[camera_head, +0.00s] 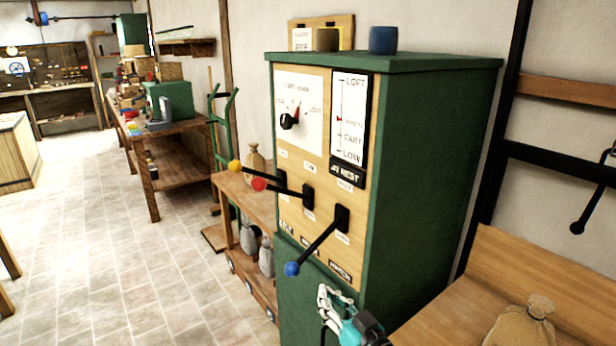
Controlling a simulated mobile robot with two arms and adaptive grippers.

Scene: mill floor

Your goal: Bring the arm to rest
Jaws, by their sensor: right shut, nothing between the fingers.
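A green control cabinet (430,180) with a wooden front panel stands in the middle. Three black levers stick out of the panel: one with a yellow knob (234,166), one with a red knob (259,184) and one with a blue knob (291,268). The blue-knobbed lever slopes down to the left; the other two are closer to level. A dial (289,121) and a scale marked LOFT to LOW (349,118) sit above, with an AT REST plate (345,175). My right gripper (328,302) is shut and empty, below and right of the blue knob, apart from it.
Two small pots, brown (326,40) and blue (383,40), stand on the cabinet top. A wooden bench (480,285) with a tied sack (522,322) is at the right. A low wooden stand (240,190) and a green hand truck (222,130) are left of the cabinet. The tiled floor at left is clear.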

